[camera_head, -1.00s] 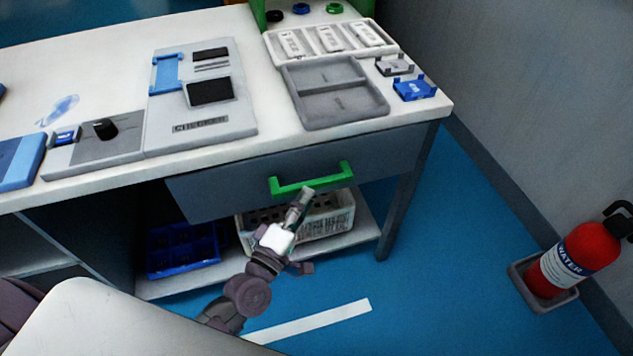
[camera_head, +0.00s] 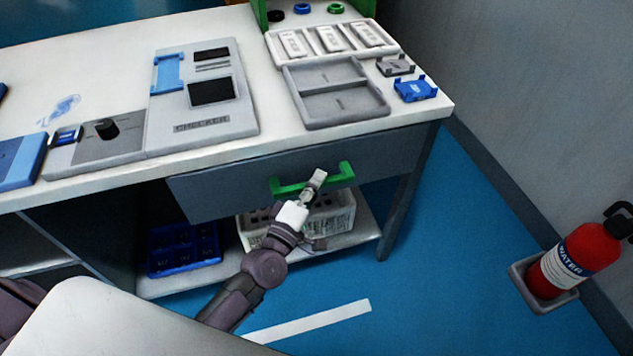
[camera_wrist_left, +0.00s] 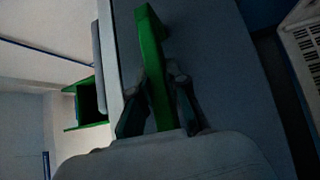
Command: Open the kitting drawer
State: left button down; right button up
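The drawer (camera_head: 235,183) is a grey front under the tabletop, with a green bar handle (camera_head: 345,174). It appears closed. My left gripper (camera_head: 314,183) reaches up from below and is at the middle of the handle. In the left wrist view the green handle (camera_wrist_left: 150,40) runs between the two dark fingers of my left gripper (camera_wrist_left: 160,85), one on each side. The fingertips are close to the bar; whether they press on it is too dark to tell. My right gripper is not in view.
On the white table (camera_head: 100,55) are a checker device (camera_head: 215,125), a grey tray (camera_head: 335,120) and blue holder (camera_head: 415,88). Below the drawer, a white basket (camera_head: 340,215) and blue bin (camera_head: 180,262) sit on a shelf.

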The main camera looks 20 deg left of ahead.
pick_arm(q)
jog(key=shift+s, duration=0.15)
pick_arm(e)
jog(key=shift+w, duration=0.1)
pick_arm(q)
jog(key=s+d+p, duration=0.1)
jog(key=s+d, duration=0.7)
jog(key=s, duration=0.4)
jog(key=s+d+p, duration=0.2)
jog(key=s+d, duration=0.7)
jog(key=s, duration=0.4)
jog(key=shift+s+d+p, duration=0.15)
jog(key=shift+s+p, duration=0.1)
jog(key=shift+p, duration=0.05)
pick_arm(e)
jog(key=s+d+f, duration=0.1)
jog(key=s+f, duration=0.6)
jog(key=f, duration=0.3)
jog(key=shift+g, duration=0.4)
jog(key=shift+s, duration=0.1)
